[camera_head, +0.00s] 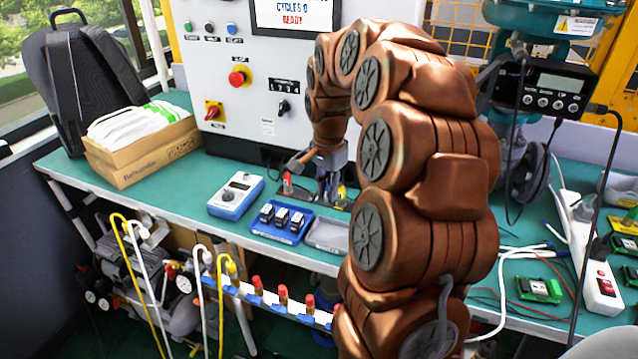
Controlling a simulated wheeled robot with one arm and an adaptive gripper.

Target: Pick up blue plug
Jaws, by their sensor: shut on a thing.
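My gripper (328,188) points down at the back of the teal bench, in front of the white control cabinet. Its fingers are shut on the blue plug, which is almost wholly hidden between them. I cannot tell whether the plug is still seated or lifted. A red plug (287,183) stands just left of the fingers, and a small yellow piece (341,193) shows just right of them. They are at a dark holder plate (304,197) on the bench.
A blue-and-white meter box (236,194), a blue tray (262,232) with small modules and a grey tray (327,235) lie in front. A cardboard box (130,168) is at left. The cabinet (260,110) stands close behind. My arm hides the bench's middle right.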

